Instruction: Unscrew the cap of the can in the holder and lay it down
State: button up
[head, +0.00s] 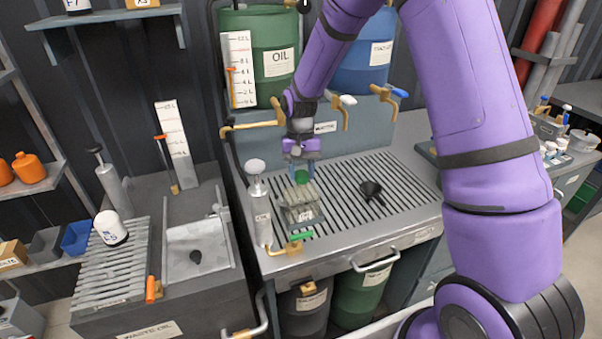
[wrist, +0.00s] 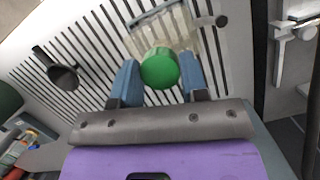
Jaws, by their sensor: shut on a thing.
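The green cap (head: 302,177) is at the top of a pale, ribbed can (head: 299,194). The can stands upright in a grey holder (head: 306,215) on the slatted bench. My gripper (head: 302,168) comes down from above and is shut on the green cap. In the wrist view the cap (wrist: 160,67) sits between the two blue fingers of my gripper (wrist: 158,74), with part of the can (wrist: 178,40) beyond it. I cannot tell whether the cap is still seated on the can's neck.
A black funnel (head: 372,190) lies on the grating (head: 345,178) to the right. Brass taps (head: 385,95) hang from the drums behind. The grating right of the funnel is clear.

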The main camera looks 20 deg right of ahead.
aim_at(302, 176)
jog(key=shift+r, duration=1.95)
jog(key=shift+s, duration=0.1)
